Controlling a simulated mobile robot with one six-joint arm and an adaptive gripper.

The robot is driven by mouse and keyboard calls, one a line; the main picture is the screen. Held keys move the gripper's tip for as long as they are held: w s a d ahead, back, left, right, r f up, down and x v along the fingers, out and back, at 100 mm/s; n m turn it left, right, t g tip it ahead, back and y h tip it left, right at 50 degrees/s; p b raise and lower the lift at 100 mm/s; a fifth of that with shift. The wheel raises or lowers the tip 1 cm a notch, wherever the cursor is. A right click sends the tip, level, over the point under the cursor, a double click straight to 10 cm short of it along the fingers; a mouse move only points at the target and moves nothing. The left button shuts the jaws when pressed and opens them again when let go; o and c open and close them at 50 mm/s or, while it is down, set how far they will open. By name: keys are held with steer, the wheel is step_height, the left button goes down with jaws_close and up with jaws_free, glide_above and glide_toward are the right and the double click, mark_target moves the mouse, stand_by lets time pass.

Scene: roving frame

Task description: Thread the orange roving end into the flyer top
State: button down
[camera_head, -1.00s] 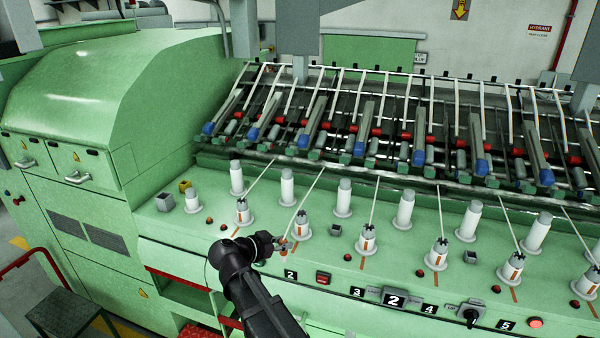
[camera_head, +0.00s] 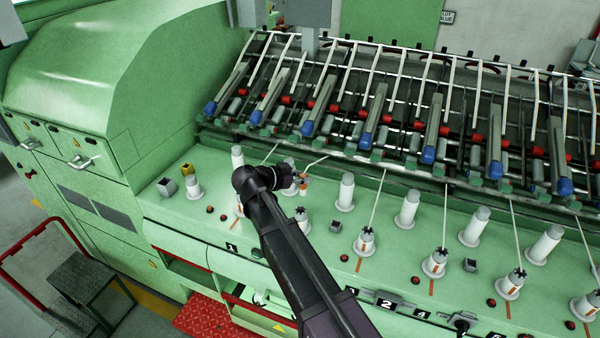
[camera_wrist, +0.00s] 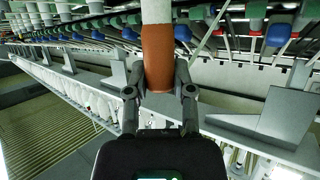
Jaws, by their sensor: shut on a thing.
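My gripper (camera_head: 303,182) is shut on the orange roving end (camera_wrist: 158,58); the wrist view shows both fingers (camera_wrist: 159,90) closed at its lower part. White roving (camera_wrist: 156,10) continues above the orange part. In the head view, the orange end (camera_head: 302,186) is at the gripper, and the white strand (camera_head: 318,160) bends away toward the back right. A white flyer top (camera_head: 302,214) appears just below the gripper in the picture, apart from the orange end, partly beside my arm. No strand runs into it. The exact height gap cannot be told.
Flyers to the right, such as one (camera_head: 365,241), have taut strands running up to the drafting rollers (camera_head: 370,125). Tall white bobbins (camera_head: 346,192) stand behind the flyer row. The green front panel (camera_head: 330,262) carries buttons and number plates.

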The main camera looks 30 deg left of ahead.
steer(key=shift+s+a, duration=0.25)
steer(key=shift+s, duration=0.05)
steer(key=shift+f, duration=0.2)
steer(key=shift+f+b, duration=2.25)
steer(key=shift+b, duration=0.15)
steer(key=shift+f, duration=0.15)
steer(key=shift+f+b, duration=1.05)
steer(key=shift+b, duration=0.2)
steer(key=shift+f+b, duration=0.6)
